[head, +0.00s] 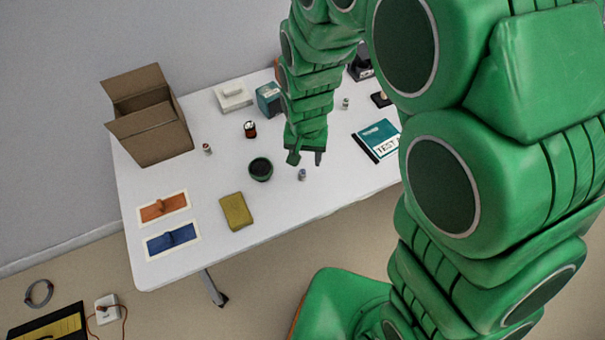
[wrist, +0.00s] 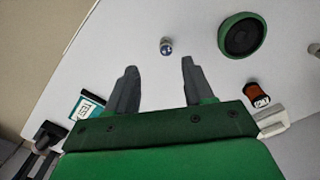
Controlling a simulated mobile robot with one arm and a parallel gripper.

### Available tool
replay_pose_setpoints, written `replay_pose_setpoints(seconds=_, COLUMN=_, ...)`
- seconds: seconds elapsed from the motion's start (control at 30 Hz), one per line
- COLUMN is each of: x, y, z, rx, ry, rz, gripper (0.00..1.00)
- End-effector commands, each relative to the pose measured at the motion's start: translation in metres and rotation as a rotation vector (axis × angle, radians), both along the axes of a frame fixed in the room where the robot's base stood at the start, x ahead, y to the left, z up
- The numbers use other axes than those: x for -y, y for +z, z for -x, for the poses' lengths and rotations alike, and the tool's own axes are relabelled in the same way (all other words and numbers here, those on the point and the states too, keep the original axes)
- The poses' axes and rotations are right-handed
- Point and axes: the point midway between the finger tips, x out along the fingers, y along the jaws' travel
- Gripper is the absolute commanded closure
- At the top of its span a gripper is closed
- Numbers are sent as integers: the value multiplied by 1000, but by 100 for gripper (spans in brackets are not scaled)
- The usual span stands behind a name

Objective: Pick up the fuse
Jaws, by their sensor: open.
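A small blue-grey cylinder (head: 302,174) that looks like the fuse stands near the table's front edge in the head view. In the wrist view this small cylinder (wrist: 166,45) shows a pale, shiny end and a blue side. It lies just beyond the fingertips, roughly in line with the gap between them. My gripper (head: 306,157) is open and empty, pointing down above the table just behind the cylinder. In the wrist view both fingers of my gripper (wrist: 160,66) are apart with bare white table between them. I cannot tell its exact height above the table.
A round black speaker with a green rim (head: 261,169) lies left of the cylinder. Two other small cylinders stand farther off, one at left (head: 207,148) and one at right (head: 345,103). A yellow sponge-like block (head: 236,211), a teal booklet (head: 378,139) and an open cardboard box (head: 150,130) are on the table.

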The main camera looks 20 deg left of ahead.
Motion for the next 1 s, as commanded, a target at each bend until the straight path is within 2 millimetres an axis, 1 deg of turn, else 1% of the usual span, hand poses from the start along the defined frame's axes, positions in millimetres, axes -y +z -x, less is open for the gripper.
replay_pose_setpoints(seconds=0.03, x=-6, y=-6, z=2, rx=1, ry=6, rz=0, gripper=48)
replay_pose_setpoints(seconds=0.1, x=-12, y=-10, z=3, rx=4, ry=9, rz=-3, gripper=48)
replay_pose_setpoints(seconds=0.23, x=-17, y=-16, z=3, rx=7, ry=11, rz=-6, gripper=48)
replay_pose_setpoints(seconds=0.53, x=-15, y=-37, z=3, rx=4, ry=10, rz=-3, gripper=48)
replay_pose_setpoints(seconds=0.83, x=-14, y=-48, z=0, rx=8, ry=10, rz=-6, gripper=48)
replay_pose_setpoints(seconds=1.0, x=-11, y=-65, z=-3, rx=6, ry=9, rz=-5, gripper=48)
